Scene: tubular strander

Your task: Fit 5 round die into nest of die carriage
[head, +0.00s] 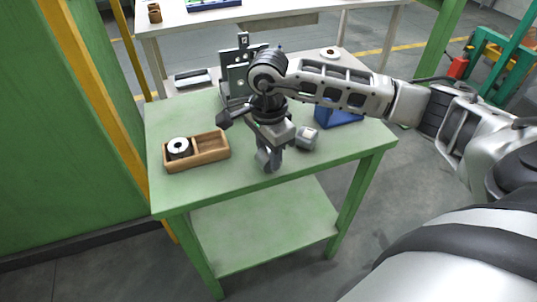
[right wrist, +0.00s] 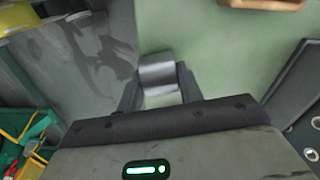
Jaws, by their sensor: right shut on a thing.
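My right gripper (head: 268,158) points down over the front part of the green table. It is shut on a short silver-grey round piece, likely the round die (right wrist: 158,72), which shows between the two dark fingers (right wrist: 160,90) in the right wrist view. A grey upright plate with holes, likely the die carriage (head: 237,78), stands at the back of the table, partly hidden behind my right arm. Its nest cannot be made out. My left gripper is not in view.
A wooden two-part tray (head: 211,157) at the left holds a black-and-white spool-like ring (head: 179,147) in its left compartment; its right one looks empty. The table's front is clear.

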